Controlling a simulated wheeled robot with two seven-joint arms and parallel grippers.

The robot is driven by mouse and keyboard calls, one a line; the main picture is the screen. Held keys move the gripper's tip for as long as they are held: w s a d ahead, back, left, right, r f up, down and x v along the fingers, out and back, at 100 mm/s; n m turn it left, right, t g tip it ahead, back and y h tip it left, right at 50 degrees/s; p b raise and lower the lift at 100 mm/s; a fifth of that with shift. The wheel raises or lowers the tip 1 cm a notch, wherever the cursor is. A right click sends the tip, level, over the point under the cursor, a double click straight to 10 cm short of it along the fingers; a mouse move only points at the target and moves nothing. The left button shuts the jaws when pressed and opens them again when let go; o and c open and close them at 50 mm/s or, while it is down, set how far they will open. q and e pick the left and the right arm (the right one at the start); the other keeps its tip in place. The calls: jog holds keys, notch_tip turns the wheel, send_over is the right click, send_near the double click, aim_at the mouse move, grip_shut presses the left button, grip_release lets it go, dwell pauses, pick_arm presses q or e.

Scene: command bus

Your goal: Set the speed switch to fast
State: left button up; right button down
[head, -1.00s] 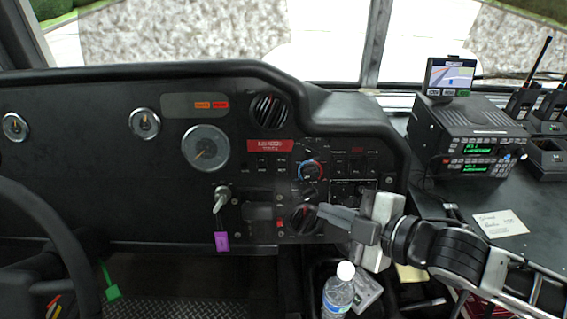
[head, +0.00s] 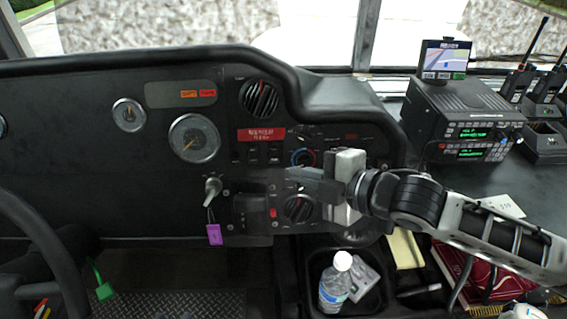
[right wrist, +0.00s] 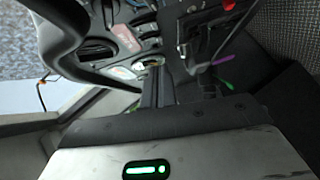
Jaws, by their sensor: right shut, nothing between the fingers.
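The dash panel has a lower black rotary knob (head: 298,208) with an orange mark and an upper dial (head: 303,157) with a red and blue ring. Which one is the speed switch, and its setting, I cannot read. My right gripper (head: 296,178) is shut and empty, its fingers pointing left across the panel between the two knobs. The fingers cover the small middle knob. I cannot tell whether they touch the panel. In the right wrist view the shut fingers (right wrist: 165,84) reach toward the blurred panel. My left gripper is not in view.
A key (head: 212,190) with a purple tag (head: 214,234) sits left of the knobs. A water bottle (head: 336,281) stands in a bin below. The radio (head: 463,125) is on the right. The steering wheel (head: 50,235) is at far left.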

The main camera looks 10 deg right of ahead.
aim_at(274, 154)
jog(key=w+a+f, duration=0.2)
jog(key=w+f, duration=0.1)
jog(key=w, duration=0.4)
jog(key=shift+f, duration=0.15)
